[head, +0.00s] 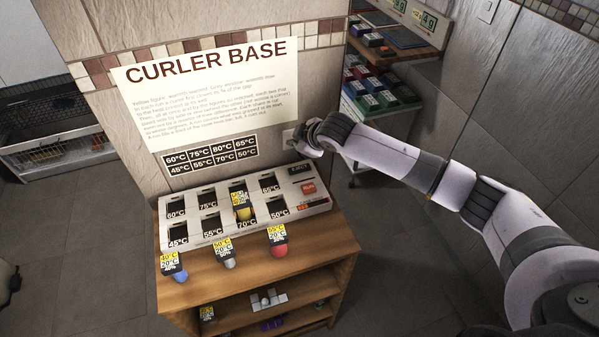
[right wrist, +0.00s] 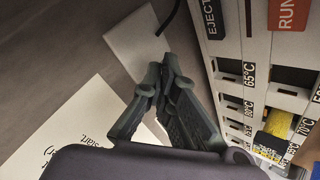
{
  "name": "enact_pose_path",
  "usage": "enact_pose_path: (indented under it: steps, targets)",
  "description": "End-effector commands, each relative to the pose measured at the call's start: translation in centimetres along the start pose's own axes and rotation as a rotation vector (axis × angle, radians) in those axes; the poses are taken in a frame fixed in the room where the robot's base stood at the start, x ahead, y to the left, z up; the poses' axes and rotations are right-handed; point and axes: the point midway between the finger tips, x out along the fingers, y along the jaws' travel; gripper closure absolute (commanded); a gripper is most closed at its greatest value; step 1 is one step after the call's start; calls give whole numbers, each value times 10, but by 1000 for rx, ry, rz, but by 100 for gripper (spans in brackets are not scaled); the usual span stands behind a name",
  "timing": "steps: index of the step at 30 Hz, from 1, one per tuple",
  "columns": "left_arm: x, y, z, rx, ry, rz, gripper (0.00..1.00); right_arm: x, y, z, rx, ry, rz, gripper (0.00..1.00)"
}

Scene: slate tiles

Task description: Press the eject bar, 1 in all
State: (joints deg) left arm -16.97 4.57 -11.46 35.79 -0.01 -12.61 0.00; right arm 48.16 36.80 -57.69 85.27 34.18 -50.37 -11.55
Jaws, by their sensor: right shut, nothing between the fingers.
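The white curler base (head: 205,243) stands on the wooden shelf unit, with two rows of dark wells marked in °C. The black eject bar (head: 298,170) is at its back right corner, above the red RUN button (head: 308,188). The EJECT bar (right wrist: 212,18) shows cut off at the top of the right wrist view, with the RUN button (right wrist: 288,15) beside it. My right gripper (right wrist: 167,72) is shut and empty, apart from the bar. In the head view it is small and partly hidden by its wrist, above the base's back right. My left gripper is not in view.
A yellow curler (head: 243,213) sits in a well. Blue (head: 180,274), grey (head: 229,261) and red (head: 279,249) curlers with tags lie along the wooden top's front. A wall sign (head: 205,85) hangs behind. A wall plate with a dark cord (right wrist: 140,42) is near my gripper.

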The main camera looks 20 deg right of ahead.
Motion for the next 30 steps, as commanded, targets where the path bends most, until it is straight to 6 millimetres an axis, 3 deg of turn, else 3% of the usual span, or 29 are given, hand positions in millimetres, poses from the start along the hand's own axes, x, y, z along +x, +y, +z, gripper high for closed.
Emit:
enact_pose_path:
  steps: [1,8,15,30]
  targets:
    - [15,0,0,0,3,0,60,10,-7,7,-1,0,1,100]
    - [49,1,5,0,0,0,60,32,-23,23,0,0,0,100]
    - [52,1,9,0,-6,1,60,43,-32,32,1,0,-1,100]
    - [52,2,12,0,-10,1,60,44,-32,32,0,0,0,100]
